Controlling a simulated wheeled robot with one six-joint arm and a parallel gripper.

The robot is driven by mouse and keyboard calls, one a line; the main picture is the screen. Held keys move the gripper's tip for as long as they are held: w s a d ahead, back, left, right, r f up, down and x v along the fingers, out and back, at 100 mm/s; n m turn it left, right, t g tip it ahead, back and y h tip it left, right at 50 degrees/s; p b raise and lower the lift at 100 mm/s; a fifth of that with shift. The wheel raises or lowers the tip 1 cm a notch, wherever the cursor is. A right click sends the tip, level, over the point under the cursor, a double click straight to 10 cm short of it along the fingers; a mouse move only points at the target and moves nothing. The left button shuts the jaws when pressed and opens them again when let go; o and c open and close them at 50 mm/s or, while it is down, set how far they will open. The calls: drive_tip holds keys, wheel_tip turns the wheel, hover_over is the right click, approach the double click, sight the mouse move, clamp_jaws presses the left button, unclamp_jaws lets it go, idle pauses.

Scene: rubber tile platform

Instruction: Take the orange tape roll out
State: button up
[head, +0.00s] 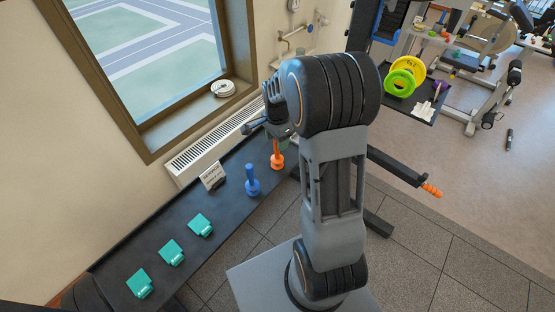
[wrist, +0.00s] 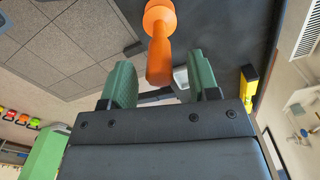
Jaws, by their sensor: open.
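I see no thing that is clearly an orange tape roll. An orange dumbbell-shaped piece (head: 277,155) stands upright near the far end of the black bench (head: 228,200). My gripper (head: 268,127) is above and close to it, partly hidden behind my arm. In the wrist view, my gripper (wrist: 162,78) has its two green fingers spread apart. The orange piece (wrist: 158,40) shows in line with the gap between them, its narrow part toward the gap. I cannot tell whether it touches a finger.
A blue dumbbell-shaped piece (head: 251,182), a small sign (head: 213,175) and three teal blocks (head: 172,252) are on the bench. A white coil (head: 223,88) lies on the windowsill. A yellow object (wrist: 249,82) shows at right in the wrist view. A tray (head: 418,100) holds yellow and green rings.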

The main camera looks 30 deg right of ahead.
drive_tip(key=shift+f, duration=0.95)
drive_tip(key=shift+c, duration=0.4)
clamp_jaws()
